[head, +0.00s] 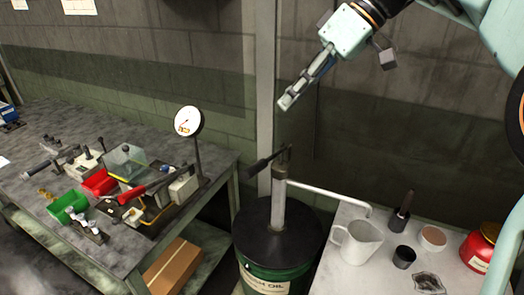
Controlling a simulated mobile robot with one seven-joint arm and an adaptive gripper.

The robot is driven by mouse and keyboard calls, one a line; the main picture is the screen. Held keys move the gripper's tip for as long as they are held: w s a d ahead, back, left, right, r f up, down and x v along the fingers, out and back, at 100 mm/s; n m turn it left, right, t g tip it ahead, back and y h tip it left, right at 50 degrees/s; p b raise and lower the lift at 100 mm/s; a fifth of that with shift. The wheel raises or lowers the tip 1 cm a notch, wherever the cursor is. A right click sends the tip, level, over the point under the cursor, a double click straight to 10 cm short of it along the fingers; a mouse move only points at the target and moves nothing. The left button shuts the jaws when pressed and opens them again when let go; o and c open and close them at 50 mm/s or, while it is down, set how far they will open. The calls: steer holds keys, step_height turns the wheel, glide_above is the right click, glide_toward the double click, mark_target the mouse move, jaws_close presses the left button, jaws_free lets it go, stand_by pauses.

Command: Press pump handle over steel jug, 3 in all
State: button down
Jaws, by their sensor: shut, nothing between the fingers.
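The pump handle (268,161) is a dark lever at the top of the grey pump column (278,200), which stands on the dark lid of a green oil drum (277,262). It slants down to the left. The pump's pale spout (330,194) runs right and bends down at its end. The steel jug (358,242) stands on the light table with its rim near and a little below the spout end. My gripper (287,102) is shut and empty, above the pump handle and apart from it, with its fingers pointing down-left.
A workbench (215,178) at left holds a dial gauge (187,121), green (68,207) and red bins and tools. On the light table (338,280) are a dark cup (404,257), a brown-filled bowl (433,238), a dark-handled tool (402,212) and a red can (481,247). A post rises behind the drum.

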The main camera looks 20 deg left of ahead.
glide_above(261, 170)
steer(key=w, duration=0.1)
steer(key=f, duration=0.7)
steer(key=shift+a+f, duration=0.25)
steer(key=shift+a, duration=0.05)
steer(key=f, duration=0.3)
steer(key=shift+s+d, duration=0.2)
steer(key=shift+s, duration=0.2)
steer(key=shift+s+d+f, duration=0.1)
steer(key=shift+s+f, duration=0.05)
steer(key=shift+f, duration=0.35)
steer(key=shift+f+b, duration=0.1)
steer(key=shift+b, duration=0.2)
